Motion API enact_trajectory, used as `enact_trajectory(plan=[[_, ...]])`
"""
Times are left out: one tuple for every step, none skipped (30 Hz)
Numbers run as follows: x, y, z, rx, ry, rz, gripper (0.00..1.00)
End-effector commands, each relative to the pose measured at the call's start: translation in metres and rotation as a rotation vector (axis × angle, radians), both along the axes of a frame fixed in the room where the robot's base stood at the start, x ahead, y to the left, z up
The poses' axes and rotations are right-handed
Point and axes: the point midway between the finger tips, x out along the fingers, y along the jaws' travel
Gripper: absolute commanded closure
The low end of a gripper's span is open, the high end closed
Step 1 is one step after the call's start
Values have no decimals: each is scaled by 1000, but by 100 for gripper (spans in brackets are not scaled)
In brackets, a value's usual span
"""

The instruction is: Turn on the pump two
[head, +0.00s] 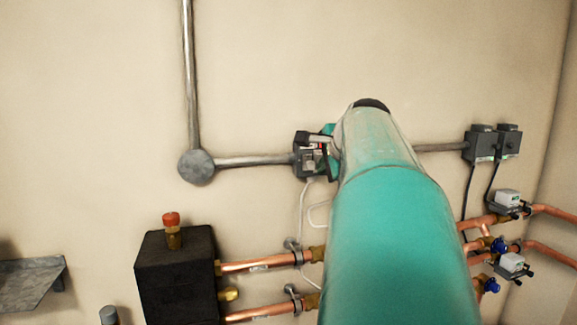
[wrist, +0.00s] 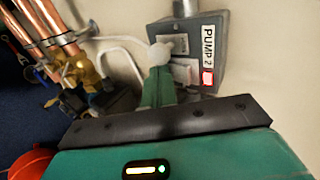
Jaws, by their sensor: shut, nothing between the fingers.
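The grey PUMP 2 switch box (wrist: 213,45) is close in the wrist view, at upper right, with a white label and a glowing red light (wrist: 208,77). A pale switch plate (wrist: 184,72) shows on its left part. My gripper (wrist: 158,66) is shut and empty, its teal fingers at the box's left side. A pale rounded tip covers their end, and I cannot tell whether they touch the switch. In the head view, the box (head: 303,160) is on the wall beside my gripper (head: 322,145), partly hidden by my teal arm.
Grey conduit (head: 240,161) runs along the wall to two grey boxes (head: 480,143) at right. Copper pipes (head: 258,265) with valves run below, beside a black block (head: 178,275). Copper pipes (wrist: 60,50) also crowd the wrist view's left.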

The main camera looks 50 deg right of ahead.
Motion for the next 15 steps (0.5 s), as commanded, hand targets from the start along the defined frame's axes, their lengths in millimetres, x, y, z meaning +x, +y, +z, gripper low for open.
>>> enact_trajectory(plan=[[0, 0, 0, 0, 0, 0, 100], [0, 0, 1, 0, 0, 0, 100], [0, 0, 2, 0, 0, 0, 100], [0, 0, 3, -1, -1, 0, 100], [0, 0, 4, -1, -1, 0, 100], [0, 0, 6, -1, -1, 0, 100], [1, 0, 8, -1, -2, 1, 100], [0, 0, 9, -1, -2, 1, 100], [1, 0, 11, -1, -3, 1, 100], [1, 0, 13, -2, -3, 0, 100], [1, 0, 14, -2, -3, 0, 100], [1, 0, 16, -3, -4, 1, 100], [1, 0, 17, -3, -4, 0, 100], [1, 0, 17, -2, -3, 0, 100], [1, 0, 17, -2, -3, 0, 100]])
